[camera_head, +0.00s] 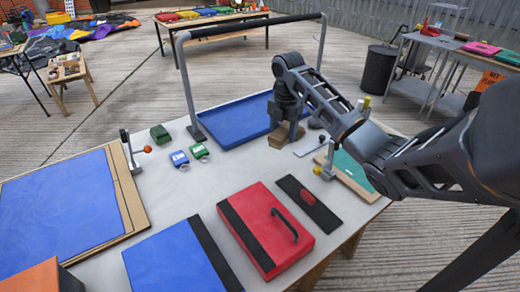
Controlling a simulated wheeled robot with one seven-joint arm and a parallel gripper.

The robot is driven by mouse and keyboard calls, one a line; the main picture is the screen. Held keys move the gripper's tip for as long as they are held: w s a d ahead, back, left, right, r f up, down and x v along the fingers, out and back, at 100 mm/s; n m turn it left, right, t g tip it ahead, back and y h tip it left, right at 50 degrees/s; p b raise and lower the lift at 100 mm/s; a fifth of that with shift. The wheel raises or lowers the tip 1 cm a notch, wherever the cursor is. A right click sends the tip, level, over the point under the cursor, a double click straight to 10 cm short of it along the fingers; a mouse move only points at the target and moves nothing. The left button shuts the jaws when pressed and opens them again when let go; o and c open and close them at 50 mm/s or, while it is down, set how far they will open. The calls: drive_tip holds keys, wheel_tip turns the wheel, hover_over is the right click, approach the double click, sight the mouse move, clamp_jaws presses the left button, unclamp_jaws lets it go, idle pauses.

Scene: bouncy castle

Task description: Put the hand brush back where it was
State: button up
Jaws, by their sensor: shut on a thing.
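My gripper (285,118) is at the right end of the blue tray (232,122), pointing down. It is shut on a tan, wooden-looking block, which I take to be the hand brush (284,137). The brush is low, by the tray's right front edge; I cannot tell whether it touches the tray or table. The gripper and wrist cover its upper part, and I see no bristles clearly. No empty marked place for the brush can be made out.
A metal frame with a black bar (250,27) arches over the tray. A red case (265,228), black strip (307,203), green board (350,170), two small padlock-like items (189,156) and blue panels (62,205) crowd the table. Bare grey tabletop (200,190) lies left of centre.

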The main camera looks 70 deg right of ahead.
hover_over(260, 156)
wheel_tip(260, 156, down, 5)
drive_tip(key=shift+r+p, duration=0.2)
drive_tip(key=shift+p, duration=0.1)
drive_tip(key=shift+f, duration=1.95)
drive_tip(key=o, duration=1)
drive_tip(key=shift+f, duration=0.1)
wheel_tip(260, 156, up, 12)
drive_tip(key=shift+r+b, duration=0.15)
drive_tip(key=shift+b, duration=0.2)
